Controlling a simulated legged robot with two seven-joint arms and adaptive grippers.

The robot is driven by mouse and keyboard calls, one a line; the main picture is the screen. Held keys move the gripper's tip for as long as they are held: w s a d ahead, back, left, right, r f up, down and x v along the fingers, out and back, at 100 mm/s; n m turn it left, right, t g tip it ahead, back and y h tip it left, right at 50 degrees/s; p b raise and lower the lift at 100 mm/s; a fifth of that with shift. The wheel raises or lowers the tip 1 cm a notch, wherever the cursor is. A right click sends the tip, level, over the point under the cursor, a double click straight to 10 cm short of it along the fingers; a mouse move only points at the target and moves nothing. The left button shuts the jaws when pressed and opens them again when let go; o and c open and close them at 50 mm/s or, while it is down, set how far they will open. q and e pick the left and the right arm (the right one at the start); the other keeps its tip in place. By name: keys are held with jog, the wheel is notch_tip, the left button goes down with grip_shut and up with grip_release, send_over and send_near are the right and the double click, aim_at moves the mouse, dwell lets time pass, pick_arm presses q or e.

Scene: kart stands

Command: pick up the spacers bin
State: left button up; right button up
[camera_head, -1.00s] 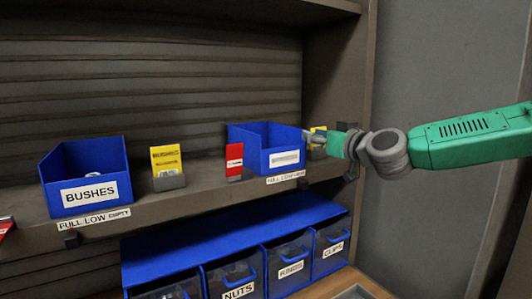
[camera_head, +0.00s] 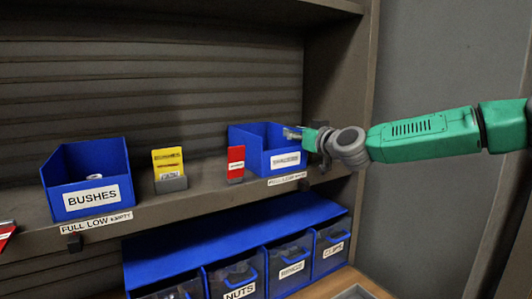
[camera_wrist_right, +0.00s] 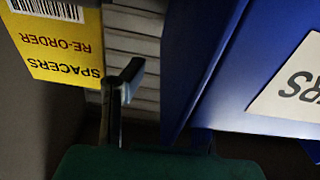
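The spacers bin (camera_head: 278,150) is an open blue bin with a white label, at the right end of the upper shelf. Its label is too blurred to read in the head view; the wrist view shows the bin's blue wall (camera_wrist_right: 195,60) with a label ending in "RS", upside down. My right gripper (camera_head: 292,133) is at the bin's top right side. In the wrist view one finger stands apart from the bin's side wall, with a gap between. The other finger is mostly hidden by the bin. The gripper looks open. My left gripper is out of view.
A yellow "SPACERS RE-ORDER" card (camera_wrist_right: 55,40) is beside the gripper. The bushes bin (camera_head: 88,180), another yellow card (camera_head: 168,165) and a red card (camera_head: 236,162) share the shelf (camera_head: 205,190). A blue drawer unit (camera_head: 230,235) sits below; a cabinet side panel stands right.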

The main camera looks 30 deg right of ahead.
jog(key=shift+a+r, duration=0.1)
jog(key=shift+a, duration=0.05)
jog(key=shift+s+a, duration=0.1)
jog(key=shift+a, duration=0.05)
jog(key=shift+c, duration=1.2)
grip_shut()
